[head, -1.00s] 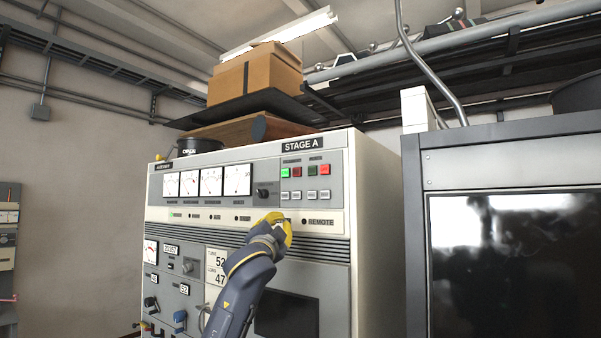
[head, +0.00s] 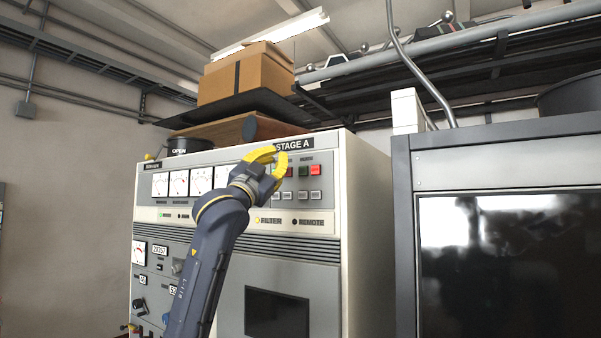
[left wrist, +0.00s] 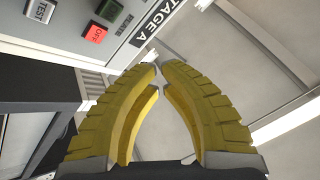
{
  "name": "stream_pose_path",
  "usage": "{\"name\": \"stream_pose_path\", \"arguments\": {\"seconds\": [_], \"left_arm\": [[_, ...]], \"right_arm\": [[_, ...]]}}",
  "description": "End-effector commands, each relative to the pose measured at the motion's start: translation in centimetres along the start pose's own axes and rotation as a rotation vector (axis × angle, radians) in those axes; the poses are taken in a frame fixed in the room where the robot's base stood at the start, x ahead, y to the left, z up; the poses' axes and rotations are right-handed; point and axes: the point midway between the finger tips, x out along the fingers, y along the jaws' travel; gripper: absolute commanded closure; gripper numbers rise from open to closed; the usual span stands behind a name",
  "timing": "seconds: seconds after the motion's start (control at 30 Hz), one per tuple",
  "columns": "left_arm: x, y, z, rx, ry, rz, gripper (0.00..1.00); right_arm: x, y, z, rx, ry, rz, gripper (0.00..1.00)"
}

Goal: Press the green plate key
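The green plate key (head: 303,171) is dark green and sits at the upper right of the STAGE A cabinet (head: 322,230), left of a lit red key (head: 315,170). In the left wrist view the green key (left wrist: 110,11) is at the top edge, beside the red OFF key (left wrist: 95,33). My left gripper (head: 282,156) is in front of the panel, just left of the green key in the head view. No contact with the key shows. The gripper hides the left pair of keys partly. My right gripper is out of view.
White keys (head: 282,196) sit below the coloured ones. A cardboard box (head: 245,75) stands on a shelf above the cabinet. A dark-screened rack (head: 505,180) stands to the right.

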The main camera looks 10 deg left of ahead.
Motion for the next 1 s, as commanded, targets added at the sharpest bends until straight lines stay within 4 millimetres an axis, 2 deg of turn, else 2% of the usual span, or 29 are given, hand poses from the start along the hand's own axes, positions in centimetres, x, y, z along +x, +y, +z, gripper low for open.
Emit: {"name": "stream_pose_path", "arguments": {"seconds": [0.37, 1.0], "left_arm": [[0.8, 0.4, 0.5, 0.000, -0.003, 0.000, 1.00], [6.0, 3.2, 3.3, 0.000, -0.002, 0.000, 1.00]], "right_arm": [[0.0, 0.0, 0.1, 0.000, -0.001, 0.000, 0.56], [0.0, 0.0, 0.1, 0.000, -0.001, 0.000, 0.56]]}}
